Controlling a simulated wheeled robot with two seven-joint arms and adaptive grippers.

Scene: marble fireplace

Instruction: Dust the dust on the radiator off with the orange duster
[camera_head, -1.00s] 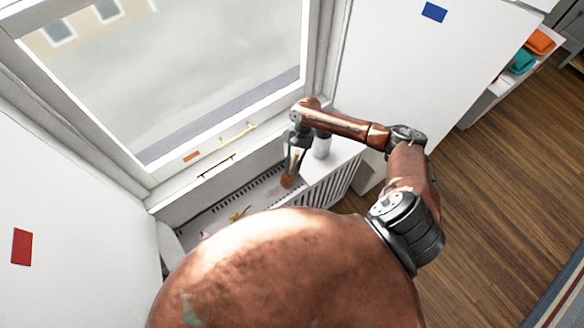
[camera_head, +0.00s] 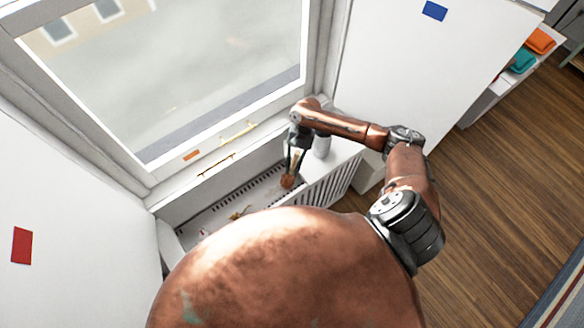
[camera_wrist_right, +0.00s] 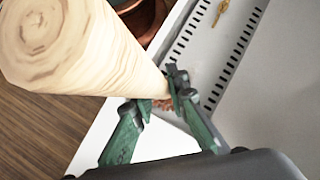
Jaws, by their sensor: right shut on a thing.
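My right gripper (camera_head: 291,165) is over the white radiator (camera_head: 328,190) under the window. In the right wrist view the gripper (camera_wrist_right: 155,105) is shut on the orange duster, whose pale wooden handle (camera_wrist_right: 85,45) fills the upper left. The duster's orange-brown head (camera_head: 287,181) points down at the radiator top near its right end. A bit of the head also shows between the fingers in the wrist view. Whether it touches the surface I cannot tell. The radiator top (camera_wrist_right: 265,100) has rows of dark slots. I cannot clearly make out the dust. My left gripper is not in view.
A small golden object (camera_head: 238,214) lies on the radiator top, left of the duster. The window sill (camera_head: 220,165) and white walls border the radiator. Wooden floor (camera_head: 480,190) lies open to the right.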

